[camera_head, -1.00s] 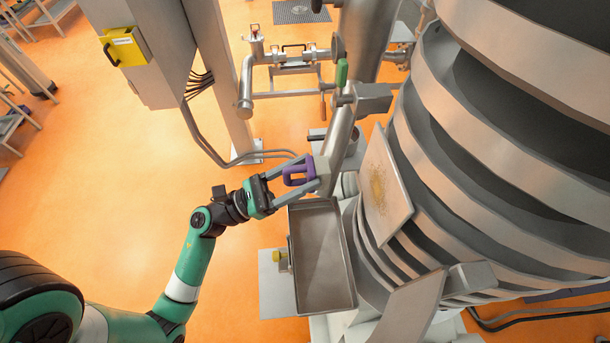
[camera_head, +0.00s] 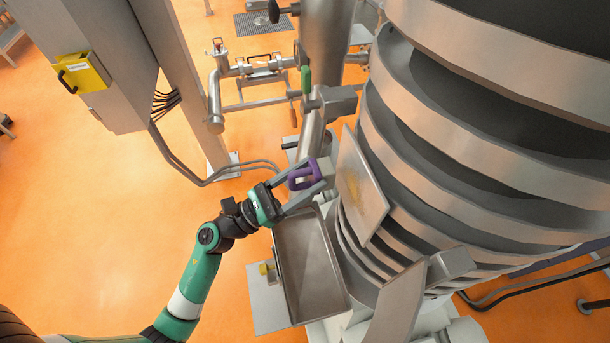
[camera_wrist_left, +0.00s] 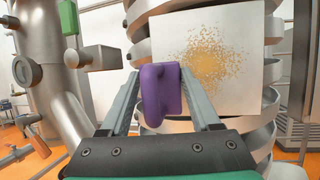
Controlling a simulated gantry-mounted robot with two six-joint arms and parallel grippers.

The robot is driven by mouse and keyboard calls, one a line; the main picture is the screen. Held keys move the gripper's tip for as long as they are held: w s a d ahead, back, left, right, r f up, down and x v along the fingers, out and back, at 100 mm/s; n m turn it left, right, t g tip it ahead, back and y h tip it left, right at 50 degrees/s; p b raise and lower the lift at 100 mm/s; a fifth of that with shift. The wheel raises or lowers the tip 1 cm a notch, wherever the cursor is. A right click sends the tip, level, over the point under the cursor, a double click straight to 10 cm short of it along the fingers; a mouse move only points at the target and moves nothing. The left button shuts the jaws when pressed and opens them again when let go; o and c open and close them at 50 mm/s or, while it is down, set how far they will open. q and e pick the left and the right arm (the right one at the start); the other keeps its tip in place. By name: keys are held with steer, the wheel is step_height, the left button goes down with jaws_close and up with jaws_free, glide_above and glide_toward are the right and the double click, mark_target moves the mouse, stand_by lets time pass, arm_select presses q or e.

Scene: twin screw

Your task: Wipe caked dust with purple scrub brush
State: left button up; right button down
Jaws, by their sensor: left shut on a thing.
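My left gripper (camera_head: 312,184) is shut on the purple scrub brush (camera_head: 303,174). In the left wrist view the brush (camera_wrist_left: 160,90) sits between the two fingers, with its purple handle toward the camera. The caked dust (camera_head: 357,188) is a yellow-brown patch on a pale upright panel (camera_head: 350,158) to the right of the brush. In the left wrist view the dust (camera_wrist_left: 207,54) lies ahead and slightly right, beyond the brush. A gap shows between brush and panel in the head view. My right gripper is not in view.
A metal tray (camera_head: 310,265) lies below the gripper. The large ringed machine (camera_head: 430,150) stands right behind the panel. A pipe with a green handle (camera_head: 306,78) rises behind the brush. Open orange floor (camera_head: 110,220) is at the left.

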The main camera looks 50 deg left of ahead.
arm_select(q)
steer(key=shift+w+d, duration=0.4)
steer(key=shift+w, duration=0.45)
stand_by(0.3)
steer(key=shift+s+d+r+p, duration=0.25)
steer(key=shift+s+d, duration=0.6)
steer(key=shift+d, duration=0.95)
steer(key=shift+s+d+r+p, duration=0.25)
steer(key=shift+s+d, duration=0.6)
steer(key=shift+d, duration=0.95)
steer(key=shift+s+d+r+p, duration=0.1)
steer(key=shift+s+d+r, duration=0.25)
steer(key=shift+s+d, duration=1)
steer(key=shift+w+d, duration=0.45)
steer(key=shift+w, duration=0.1)
steer(key=shift+w+a, duration=0.4)
steer(key=shift+a, duration=0.45)
steer(key=shift+w+a, duration=0.35)
steer(key=shift+a, duration=0.5)
steer(key=shift+w+a+f, duration=0.1)
steer(key=shift+w+a, duration=0.2)
steer(key=shift+a, duration=0.35)
steer(key=shift+w+a+r, duration=0.1)
steer(key=shift+w+a, duration=0.25)
steer(key=shift+a, duration=0.25)
steer(key=shift+w+a+f, duration=0.1)
steer(key=shift+w+a, duration=0.2)
steer(key=shift+a, duration=0.35)
